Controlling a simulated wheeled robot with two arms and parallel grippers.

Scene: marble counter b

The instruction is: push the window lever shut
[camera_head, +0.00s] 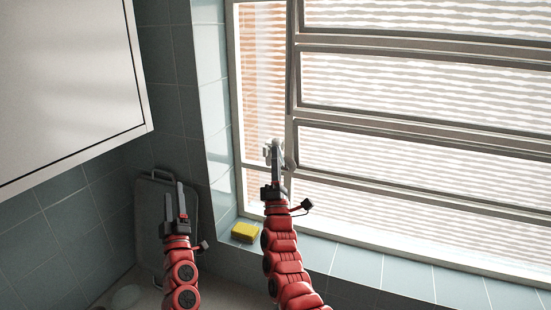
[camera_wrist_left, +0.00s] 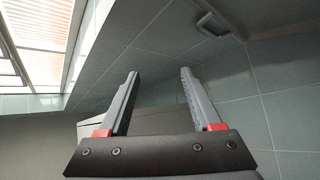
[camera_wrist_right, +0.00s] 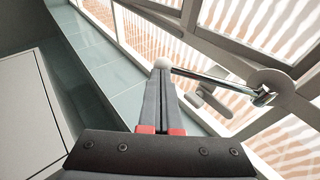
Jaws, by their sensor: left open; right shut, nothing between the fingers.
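The window (camera_head: 420,60) has several horizontal framed panes. Its lever shows in the right wrist view as a chrome rod (camera_wrist_right: 215,76) with a white ball knob at its left end and a round pale pivot disc at its right end. In the head view the lever (camera_head: 290,162) is small and partly hidden behind my right gripper (camera_head: 275,146). My right gripper (camera_wrist_right: 162,74) is shut and empty, with its fingertips at the knob; I cannot tell whether they touch. My left gripper (camera_head: 181,200) is open and empty, lower and left, away from the lever.
A yellow sponge (camera_head: 245,232) lies on the tiled sill (camera_head: 390,275) below the window. A grey board (camera_head: 152,222) leans on the tiled wall behind my left gripper. A white cabinet (camera_head: 65,75) hangs at upper left. The sill right of my right arm is clear.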

